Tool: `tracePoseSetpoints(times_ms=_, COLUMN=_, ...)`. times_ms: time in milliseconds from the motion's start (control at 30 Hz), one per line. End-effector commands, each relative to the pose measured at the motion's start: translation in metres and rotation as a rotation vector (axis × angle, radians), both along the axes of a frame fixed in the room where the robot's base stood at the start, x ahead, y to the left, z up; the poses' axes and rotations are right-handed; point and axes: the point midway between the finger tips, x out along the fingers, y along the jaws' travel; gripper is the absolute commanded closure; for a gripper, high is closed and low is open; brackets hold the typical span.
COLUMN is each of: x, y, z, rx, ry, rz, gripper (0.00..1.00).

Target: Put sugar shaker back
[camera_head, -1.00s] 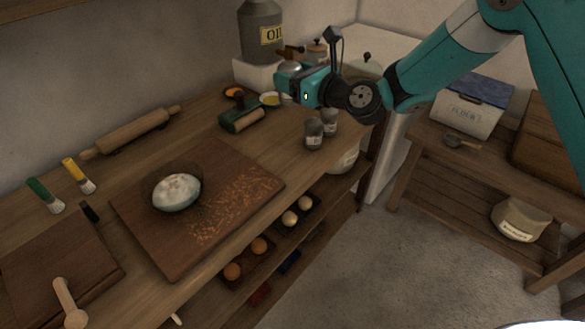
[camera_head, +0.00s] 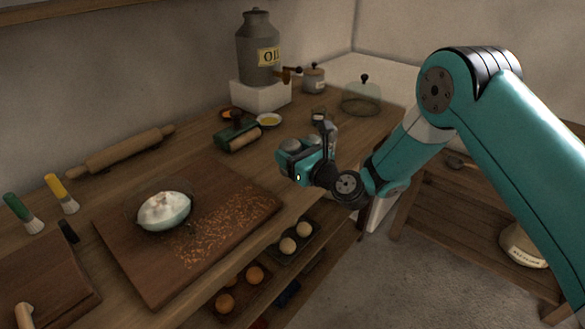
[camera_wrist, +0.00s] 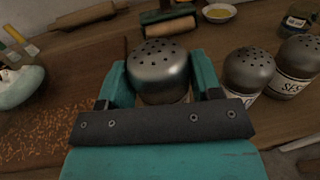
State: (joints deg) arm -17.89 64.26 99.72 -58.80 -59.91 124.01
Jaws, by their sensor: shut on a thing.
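The sugar shaker has a perforated metal dome top (camera_wrist: 160,70). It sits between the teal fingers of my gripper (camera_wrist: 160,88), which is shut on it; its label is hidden. In the head view my gripper (camera_head: 290,160) is low over the counter's front edge, right of the board, with the shaker's grey dome (camera_head: 290,144) above it. I cannot tell whether its base touches the counter. Two similar shakers stand just right in the wrist view, a near one (camera_wrist: 249,70) and a far one with a partly readable label (camera_wrist: 299,62). My gripper mostly hides them in the head view.
A board (camera_head: 115,245) with crumbs holds a bowl of white stuff (camera_head: 163,211). A small jar (camera_head: 318,115) stands behind my gripper.

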Motion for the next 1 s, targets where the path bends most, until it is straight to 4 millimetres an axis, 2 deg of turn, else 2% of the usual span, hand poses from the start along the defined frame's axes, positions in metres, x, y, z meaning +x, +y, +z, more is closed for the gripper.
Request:
tracePoseSetpoints(times_ms=300, x=0.000, y=0.000, z=-0.039, rx=0.001, ry=0.001, rz=0.000, gripper=0.67)
tracePoseSetpoints(times_ms=700, x=0.000, y=0.000, z=-0.044, rx=0.001, ry=-0.001, rz=0.001, gripper=0.67)
tracePoseSetpoints(times_ms=733, x=0.000, y=0.000, z=-0.043, rx=0.001, ry=-0.001, rz=0.001, gripper=0.36)
tracePoseSetpoints(times_ms=800, x=0.000, y=0.000, z=-0.043, rx=0.001, ry=-0.001, rz=0.001, gripper=0.20)
tracePoseSetpoints(times_ms=833, x=0.000, y=0.000, z=-0.043, rx=0.001, ry=-0.001, rz=0.001, gripper=0.15)
tracePoseSetpoints(times_ms=1000, x=0.000, y=0.000, z=-0.043, rx=0.000, ry=0.000, rz=0.001, gripper=0.15)
